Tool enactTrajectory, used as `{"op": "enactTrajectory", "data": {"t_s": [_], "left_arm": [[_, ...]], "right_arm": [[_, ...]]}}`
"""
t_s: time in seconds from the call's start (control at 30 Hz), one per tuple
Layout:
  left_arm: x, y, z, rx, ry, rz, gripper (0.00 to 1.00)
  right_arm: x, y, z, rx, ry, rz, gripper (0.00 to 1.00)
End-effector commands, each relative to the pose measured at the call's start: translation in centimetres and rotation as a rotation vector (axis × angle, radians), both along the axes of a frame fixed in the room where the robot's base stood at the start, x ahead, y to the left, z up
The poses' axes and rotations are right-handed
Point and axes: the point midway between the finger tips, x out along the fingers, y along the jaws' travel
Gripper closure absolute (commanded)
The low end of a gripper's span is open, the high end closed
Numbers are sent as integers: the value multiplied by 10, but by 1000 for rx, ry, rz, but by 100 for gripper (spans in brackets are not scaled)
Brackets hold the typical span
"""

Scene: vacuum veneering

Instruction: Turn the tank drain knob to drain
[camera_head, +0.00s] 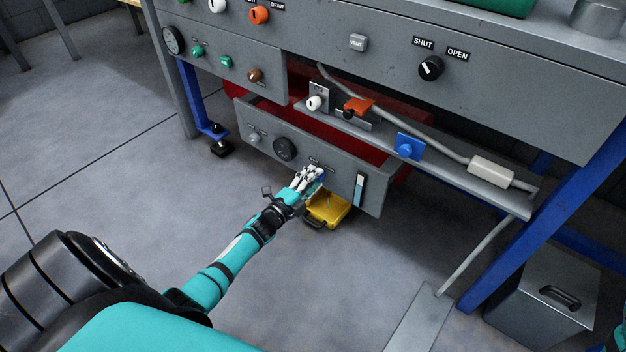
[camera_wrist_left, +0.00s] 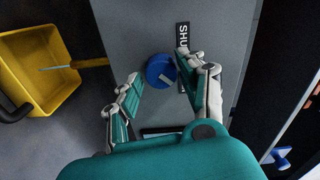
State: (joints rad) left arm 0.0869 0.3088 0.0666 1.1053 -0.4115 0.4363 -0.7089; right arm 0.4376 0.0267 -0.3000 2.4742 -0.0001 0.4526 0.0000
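A round blue knob (camera_wrist_left: 158,68) with a pale grey pointer bar is on the grey front panel (camera_head: 340,172) of the low red tank unit. In the left wrist view the bar slants to the lower right. A black label starting "SHU" (camera_wrist_left: 183,100) is beside the knob, partly covered by a finger. My left gripper (camera_head: 312,176) is at this panel, its fingers spread on either side of the knob with a gap to the left one. I cannot tell whether the right finger touches it. The gripper hides most of the knob in the head view. My right gripper is out of view.
A yellow tray (camera_head: 328,212) stands on the floor below the panel. A black dial (camera_head: 285,148) and a level gauge (camera_head: 360,188) flank the gripper. Above, a shelf carries a blue valve (camera_head: 408,146) and a hose. A black SHUT/OPEN knob (camera_head: 431,68) is higher up.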

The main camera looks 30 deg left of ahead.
Motion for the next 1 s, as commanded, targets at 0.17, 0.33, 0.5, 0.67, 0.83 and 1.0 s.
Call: {"op": "enactTrajectory", "data": {"t_s": [0.17,0.33,0.5,0.67,0.83,1.0], "left_arm": [[0,1,1,-1,-1,1,43],[0,1,1,-1,-2,1,43],[-12,2,0,0,-1,1,43],[-43,4,0,0,1,1,43],[-79,7,0,-1,1,1,43],[-106,9,0,-1,0,1,43]], "right_arm": [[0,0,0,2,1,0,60],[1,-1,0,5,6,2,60],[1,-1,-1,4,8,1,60],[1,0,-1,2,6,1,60],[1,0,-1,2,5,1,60],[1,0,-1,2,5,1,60]]}}
